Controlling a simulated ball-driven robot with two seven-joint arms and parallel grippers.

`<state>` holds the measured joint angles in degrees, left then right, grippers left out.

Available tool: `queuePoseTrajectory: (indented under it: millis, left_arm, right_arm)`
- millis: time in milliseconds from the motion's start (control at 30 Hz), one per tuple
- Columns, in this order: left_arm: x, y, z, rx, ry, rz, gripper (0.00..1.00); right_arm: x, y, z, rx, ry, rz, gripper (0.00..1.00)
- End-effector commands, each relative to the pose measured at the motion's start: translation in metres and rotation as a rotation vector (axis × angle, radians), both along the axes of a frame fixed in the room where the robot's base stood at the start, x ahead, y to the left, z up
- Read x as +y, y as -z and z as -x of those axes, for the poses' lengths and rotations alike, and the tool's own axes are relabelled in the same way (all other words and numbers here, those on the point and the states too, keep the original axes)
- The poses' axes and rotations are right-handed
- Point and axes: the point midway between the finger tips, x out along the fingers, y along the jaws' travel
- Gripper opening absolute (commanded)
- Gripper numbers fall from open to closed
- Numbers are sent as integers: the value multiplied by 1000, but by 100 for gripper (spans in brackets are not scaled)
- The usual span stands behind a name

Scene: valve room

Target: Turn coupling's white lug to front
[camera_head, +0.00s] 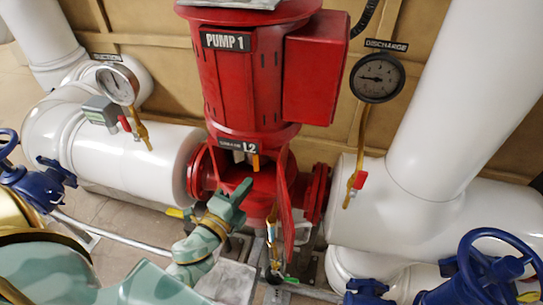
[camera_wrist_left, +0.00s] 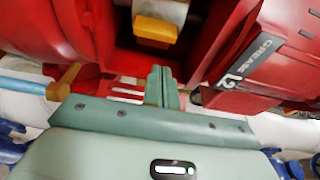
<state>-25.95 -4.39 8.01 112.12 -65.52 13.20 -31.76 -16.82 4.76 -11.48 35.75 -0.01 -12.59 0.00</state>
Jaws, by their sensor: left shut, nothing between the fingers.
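The red pump (camera_head: 245,75) labelled PUMP 1 stands in the middle of the head view, with an open window below its motor. In that window I see a small pale piece (camera_head: 239,156) and an orange-yellow lug (camera_head: 256,163) of the coupling. The left wrist view shows a white block (camera_wrist_left: 162,9) at the top and the orange-yellow lug (camera_wrist_left: 155,32) just under it. The rest of the coupling is hidden by the housing. My left gripper (camera_head: 238,190) is shut and empty, in front of the window and below the lug. My right gripper is not in view.
A suction gauge (camera_head: 117,85) and a discharge gauge (camera_head: 377,78) flank the pump. White pipes (camera_head: 140,160) run to both sides. Blue valves (camera_head: 485,265) stand at the lower right and left. Red housing walls bound the window closely.

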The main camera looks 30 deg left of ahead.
Motion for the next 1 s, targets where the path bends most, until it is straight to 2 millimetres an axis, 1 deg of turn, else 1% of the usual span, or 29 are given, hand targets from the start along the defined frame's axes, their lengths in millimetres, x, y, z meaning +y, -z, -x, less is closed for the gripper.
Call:
queuePoseTrajectory:
  millis: [33,100,300,400,500,600,700,1000]
  left_arm:
    - [0,-3,-11,-4,1,-2,0]
    - [0,-3,-26,-3,1,-3,0]
    - [-1,-2,-69,-2,1,-1,0]
    - [-2,-2,-87,-2,1,0,0]
    - [-2,-1,-101,-1,1,0,0]
    - [-2,0,-110,0,0,0,0]
    - [-2,0,-115,0,0,0,0]
    - [-2,0,-116,1,0,-1,0]
  right_arm:
    - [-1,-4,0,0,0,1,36]
    - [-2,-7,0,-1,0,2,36]
    - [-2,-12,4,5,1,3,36]
    - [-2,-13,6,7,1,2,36]
    - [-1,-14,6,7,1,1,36]
    - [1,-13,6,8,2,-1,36]
    - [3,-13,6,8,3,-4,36]
    - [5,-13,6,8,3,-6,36]
